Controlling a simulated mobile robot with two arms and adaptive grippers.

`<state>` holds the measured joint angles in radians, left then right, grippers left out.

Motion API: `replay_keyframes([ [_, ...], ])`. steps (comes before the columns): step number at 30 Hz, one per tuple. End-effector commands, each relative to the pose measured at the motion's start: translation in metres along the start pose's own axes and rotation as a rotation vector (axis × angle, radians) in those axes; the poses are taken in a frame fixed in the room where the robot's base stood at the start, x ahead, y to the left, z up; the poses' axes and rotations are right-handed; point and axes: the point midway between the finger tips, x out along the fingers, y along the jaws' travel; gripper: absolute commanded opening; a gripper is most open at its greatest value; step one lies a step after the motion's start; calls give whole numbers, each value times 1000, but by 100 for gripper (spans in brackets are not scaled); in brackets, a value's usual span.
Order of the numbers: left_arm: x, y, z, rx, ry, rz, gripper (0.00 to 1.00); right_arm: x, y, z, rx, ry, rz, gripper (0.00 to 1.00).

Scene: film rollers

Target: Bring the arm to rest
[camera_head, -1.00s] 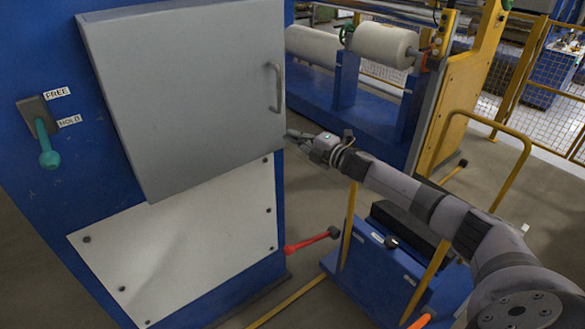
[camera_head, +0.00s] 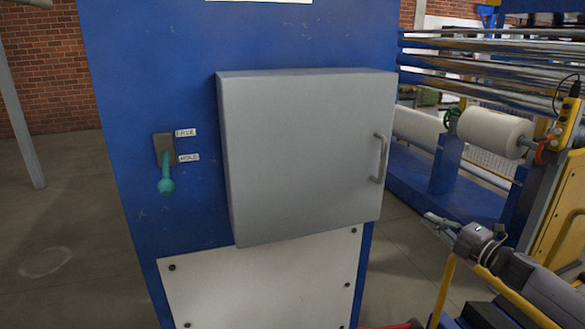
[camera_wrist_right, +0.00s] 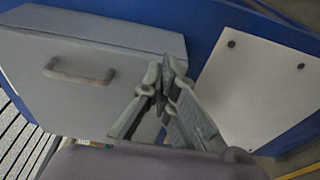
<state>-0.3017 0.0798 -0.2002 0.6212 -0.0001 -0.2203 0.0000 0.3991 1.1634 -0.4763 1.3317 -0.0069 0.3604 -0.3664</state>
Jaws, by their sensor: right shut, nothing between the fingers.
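My right gripper (camera_head: 438,221) is at the lower right of the head view, to the right of the grey cabinet and below its handle. In the right wrist view its fingers (camera_wrist_right: 166,72) are together with nothing between them. The grey cabinet (camera_head: 305,150) has its door shut. Its handle (camera_head: 381,158) is free, and it also shows in the right wrist view (camera_wrist_right: 78,72), apart from the fingers. My left gripper is in neither view.
The cabinet sits on a blue machine housing (camera_head: 150,70) with a white panel (camera_head: 265,285) below. A teal lever (camera_head: 166,180) points down beside the HOLD label. White rollers (camera_head: 495,133) stand behind at right. A yellow rail (camera_head: 440,290) is near my right arm. Open floor lies left.

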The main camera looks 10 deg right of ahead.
Motion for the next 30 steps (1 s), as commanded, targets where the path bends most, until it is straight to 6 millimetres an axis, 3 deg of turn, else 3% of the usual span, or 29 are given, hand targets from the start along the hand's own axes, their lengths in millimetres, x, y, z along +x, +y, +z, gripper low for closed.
replay_keyframes([
  [5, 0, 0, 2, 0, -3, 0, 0, 13, -49, -43, 125, -28, -51, 0],
  [8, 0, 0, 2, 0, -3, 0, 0, 16, -100, -92, 276, -84, -116, 0],
  [11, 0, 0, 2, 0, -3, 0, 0, 6, -152, -149, 458, -171, -204, 0],
  [14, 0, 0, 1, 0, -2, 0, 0, -22, -195, -205, 648, -286, -308, 0],
  [18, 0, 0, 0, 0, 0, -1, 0, -82, -237, -272, 905, -486, -469, 0],
  [24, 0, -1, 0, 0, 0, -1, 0, -160, -256, -324, 1129, -720, -637, 0],
  [30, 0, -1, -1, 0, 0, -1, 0, -219, -258, -355, 1261, -891, -752, 0],
])
